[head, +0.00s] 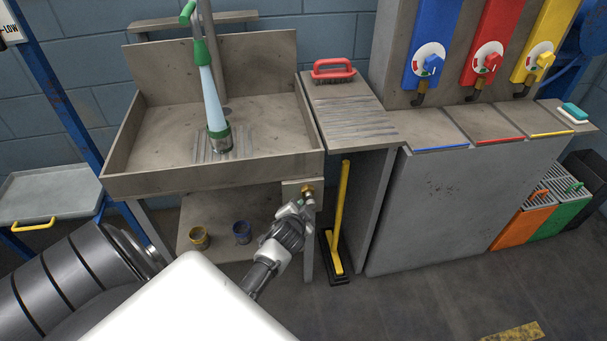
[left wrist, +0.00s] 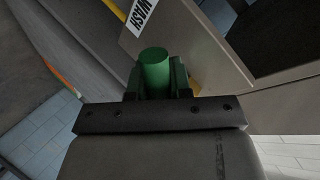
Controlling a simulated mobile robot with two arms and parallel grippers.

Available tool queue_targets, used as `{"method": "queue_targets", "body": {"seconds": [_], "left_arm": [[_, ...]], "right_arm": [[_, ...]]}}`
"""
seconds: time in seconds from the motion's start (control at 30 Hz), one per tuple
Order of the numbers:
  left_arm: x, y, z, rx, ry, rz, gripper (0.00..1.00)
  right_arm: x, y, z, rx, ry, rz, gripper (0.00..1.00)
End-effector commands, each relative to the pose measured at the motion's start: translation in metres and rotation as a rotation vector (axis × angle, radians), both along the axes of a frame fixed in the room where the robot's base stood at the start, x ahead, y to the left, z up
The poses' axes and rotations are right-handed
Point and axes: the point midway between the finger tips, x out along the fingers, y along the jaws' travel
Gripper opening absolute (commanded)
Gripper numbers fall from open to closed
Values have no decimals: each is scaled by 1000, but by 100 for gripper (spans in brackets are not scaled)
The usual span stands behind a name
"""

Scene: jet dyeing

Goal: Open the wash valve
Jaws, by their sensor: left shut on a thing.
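The wash valve (head: 307,190) sits on a plate at the front right corner below the sink, with a brass part showing in the head view. My left gripper (head: 304,204) reaches up to it from below. In the left wrist view a green cylindrical handle (left wrist: 155,70) stands between the dark fingers, and my left gripper is shut on it. A white label reading WASH (left wrist: 137,14) is beside the handle. In the head view the gripper and wrist hide most of the handle. My right gripper is in neither view.
The sink (head: 215,178) with a green-and-blue spray hose (head: 212,95) is above. A yellow-handled squeegee (head: 341,215) stands close right of the gripper. Yellow (head: 199,238) and blue (head: 242,232) cups sit on the lower shelf. Floor at lower right is mostly clear.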

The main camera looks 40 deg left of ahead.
Motion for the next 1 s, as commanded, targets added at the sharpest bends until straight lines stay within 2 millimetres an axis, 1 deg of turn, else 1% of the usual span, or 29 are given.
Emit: {"method": "queue_targets", "body": {"seconds": [0.03, 0.2, 0.4, 0.7, 1.0], "left_arm": [[0, 1, 9, 28, 33, 0, 0], [-4, 4, 13, 134, 155, 0, 0], [-7, 7, 18, 252, 293, 0, 0], [-10, 10, 24, 388, 450, 0, 0], [-12, 11, 26, 456, 530, 0, 0]], "right_arm": [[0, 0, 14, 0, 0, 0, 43], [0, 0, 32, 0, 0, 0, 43], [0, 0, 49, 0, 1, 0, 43], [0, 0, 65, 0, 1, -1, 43], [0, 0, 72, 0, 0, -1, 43]]}}
